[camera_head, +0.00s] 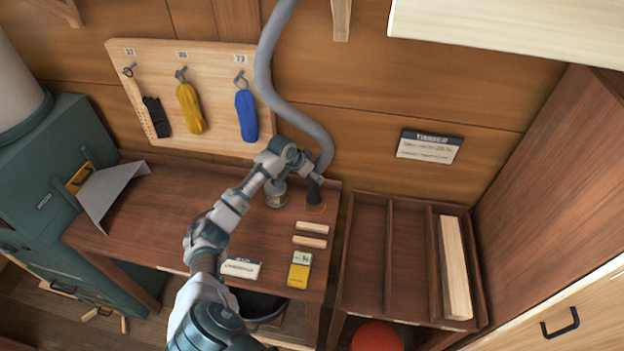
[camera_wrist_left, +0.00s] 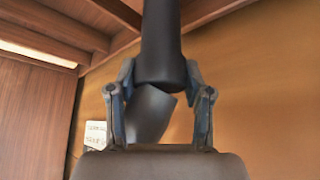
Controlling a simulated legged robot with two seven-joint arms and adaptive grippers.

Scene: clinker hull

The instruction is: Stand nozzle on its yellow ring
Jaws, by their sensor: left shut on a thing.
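The dark nozzle (camera_head: 314,193) is at the lower end of a thick grey hose (camera_head: 284,100), near the right end of the wooden bench. A thin yellow-orange ring (camera_head: 317,208) shows in part at the nozzle's lower end. The nozzle looks roughly upright over the ring; I cannot tell whether it touches the bench. My left gripper (camera_head: 316,179) is shut on the nozzle from the left. In the left wrist view the dark nozzle (camera_wrist_left: 160,45) runs between the two fingers, with an angled part below it. My right gripper is not in view.
Two light wooden blocks (camera_head: 311,235) and a yellow-green box (camera_head: 300,270) lie nearer the front. A compartmented wooden tray table (camera_head: 368,260) stands to the right. The bench's left-middle (camera_head: 150,215) is clear.

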